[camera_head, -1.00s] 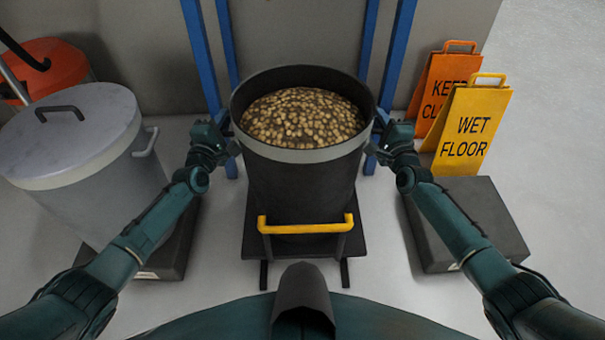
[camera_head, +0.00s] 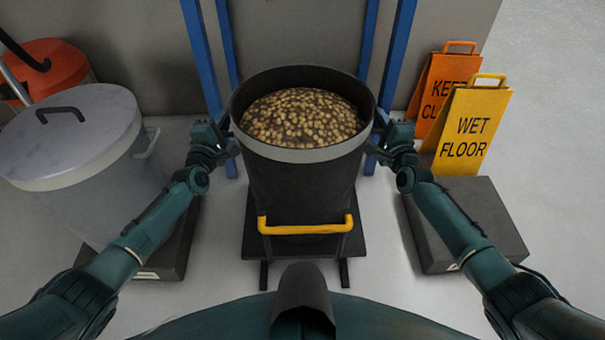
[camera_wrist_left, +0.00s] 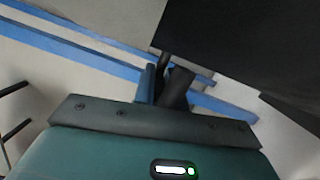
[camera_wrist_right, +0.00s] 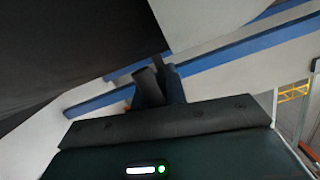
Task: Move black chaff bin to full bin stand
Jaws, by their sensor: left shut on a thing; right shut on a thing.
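The black chaff bin (camera_head: 300,190) stands upright in the middle of the head view, with a grey rim band and a load of tan and brown pieces inside. It appears over a dark platform with a yellow-handled bar (camera_head: 305,228) in front. My left gripper (camera_head: 230,146) is shut at the bin's left side, just below the rim. My right gripper (camera_head: 376,146) is shut at its right side, at matching height. The gripped parts are mostly hidden; the bin's dark wall also fills part of the left wrist view (camera_wrist_left: 240,40) and right wrist view (camera_wrist_right: 70,45). I cannot identify the full bin stand.
Blue uprights (camera_head: 203,60) stand behind the bin. A grey lidded bin (camera_head: 75,135) is at left on a dark block. A yellow wet floor sign (camera_head: 474,128), an orange sign (camera_head: 440,85) and a dark low block (camera_head: 470,225) are at right.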

